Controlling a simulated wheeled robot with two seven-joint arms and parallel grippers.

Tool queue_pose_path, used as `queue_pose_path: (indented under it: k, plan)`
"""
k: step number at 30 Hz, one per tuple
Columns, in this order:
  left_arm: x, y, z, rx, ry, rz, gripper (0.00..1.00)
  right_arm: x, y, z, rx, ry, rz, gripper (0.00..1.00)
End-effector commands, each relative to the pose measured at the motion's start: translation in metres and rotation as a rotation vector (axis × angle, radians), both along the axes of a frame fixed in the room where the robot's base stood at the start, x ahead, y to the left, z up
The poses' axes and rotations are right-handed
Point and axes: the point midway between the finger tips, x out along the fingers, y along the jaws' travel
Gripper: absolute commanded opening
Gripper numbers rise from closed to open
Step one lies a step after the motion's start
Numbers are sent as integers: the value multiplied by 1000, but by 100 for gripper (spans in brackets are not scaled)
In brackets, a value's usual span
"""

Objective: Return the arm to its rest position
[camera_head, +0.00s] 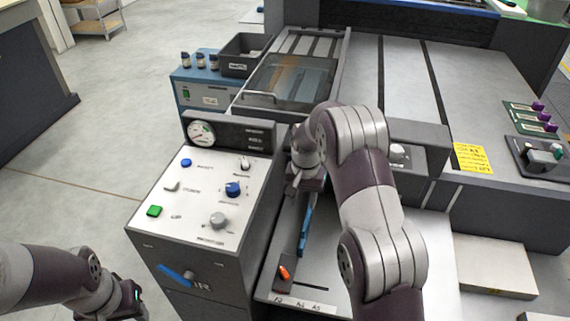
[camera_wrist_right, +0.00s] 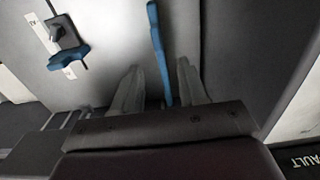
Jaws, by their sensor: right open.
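My right arm reaches across the middle of the head view, and its gripper (camera_head: 296,188) is over the pale panel right of the control cabinet. A long blue bar (camera_head: 305,232) stands just below that gripper. In the right wrist view my right gripper (camera_wrist_right: 160,78) is open, and a blue bar (camera_wrist_right: 159,45) shows between its fingers; I cannot tell whether they touch it. My left arm enters at the lower left of the head view. Its gripper (camera_head: 125,311) is low by the cabinet, partly cut off by the bottom edge, and its fingers cannot be read.
The control cabinet (camera_head: 190,220) with knobs, buttons and a gauge (camera_head: 200,133) stands between my arms. Floor (camera_head: 90,185) is open at left.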

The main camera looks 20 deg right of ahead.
Motion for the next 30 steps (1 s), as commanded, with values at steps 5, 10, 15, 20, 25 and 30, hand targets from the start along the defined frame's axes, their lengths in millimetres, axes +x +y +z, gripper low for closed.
queue_pose_path:
  k: [5,10,15,20,25,30]
  plan:
    - [0,0,0,0,0,0,43,3,0,0,-3,-16,37,43]
    - [0,0,7,0,0,0,43,-65,14,0,6,20,248,43]
    - [0,0,26,0,0,0,43,-172,43,64,-2,-14,475,43]
    - [0,0,37,0,0,0,43,-238,58,103,-15,-64,554,43]
    - [0,0,39,0,0,0,43,-235,63,120,-29,-119,572,43]
    - [0,0,38,0,0,0,43,-235,63,118,-29,-117,571,43]
